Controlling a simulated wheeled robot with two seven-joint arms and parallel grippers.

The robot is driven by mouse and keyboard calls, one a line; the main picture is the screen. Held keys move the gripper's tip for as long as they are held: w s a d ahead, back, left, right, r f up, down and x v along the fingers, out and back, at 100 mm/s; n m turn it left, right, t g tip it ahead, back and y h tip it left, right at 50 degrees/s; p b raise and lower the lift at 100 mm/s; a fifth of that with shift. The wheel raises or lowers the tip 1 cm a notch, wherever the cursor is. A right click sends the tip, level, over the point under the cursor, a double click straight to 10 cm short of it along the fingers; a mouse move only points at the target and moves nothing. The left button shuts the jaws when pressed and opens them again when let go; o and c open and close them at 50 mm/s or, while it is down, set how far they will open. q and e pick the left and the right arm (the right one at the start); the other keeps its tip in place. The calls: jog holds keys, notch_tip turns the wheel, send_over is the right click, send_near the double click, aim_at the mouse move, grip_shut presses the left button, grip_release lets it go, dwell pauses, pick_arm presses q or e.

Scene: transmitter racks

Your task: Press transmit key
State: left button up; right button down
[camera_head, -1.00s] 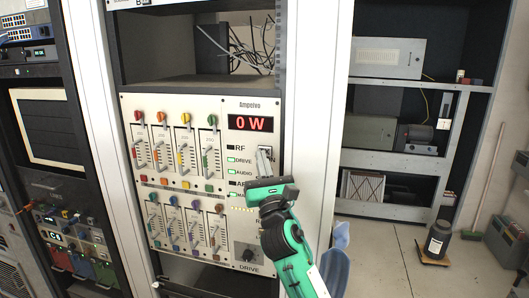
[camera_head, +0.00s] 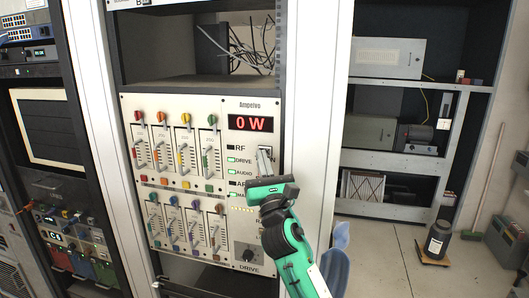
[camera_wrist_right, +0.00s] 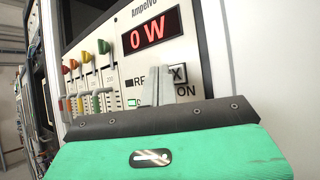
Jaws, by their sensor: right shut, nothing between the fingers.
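The transmitter panel (camera_head: 240,106) is cream, labelled Ampelvo, and its red display (camera_head: 250,123) reads "0 W". The display also shows in the right wrist view (camera_wrist_right: 150,34). The transmit key (camera_wrist_right: 178,74) is a small square key marked "X" above the word "ON", partly hidden behind my fingers. My right gripper (camera_head: 264,158) is shut and empty, its fingertips in front of the key. The fingers also show in the right wrist view (camera_wrist_right: 160,82), overlapping the key's left side. I cannot tell whether they touch it. My left gripper is not in view.
Several coloured slider levers (camera_head: 184,150) stand out from the panel to the left of my gripper. A DRIVE knob (camera_head: 248,254) sits below. A white rack post (camera_head: 312,130) stands close on the right. An open bay with loose wires (camera_head: 245,48) is above.

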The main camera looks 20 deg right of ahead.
jog(key=shift+w+d, duration=0.35)
jog(key=shift+w, duration=0.1)
dwell(0.6)
dwell(0.4)
jog(key=shift+s+a, duration=0.45)
jog(key=shift+s, duration=0.2)
jog(key=s+a+p, duration=0.1)
jog(key=s, duration=0.1)
jog(key=s+a, duration=0.1)
jog(key=s, duration=0.1)
jog(key=shift+a+p, duration=0.35)
jog(key=shift+a, duration=0.05)
jog(key=shift+f, duration=0.1)
dwell(0.4)
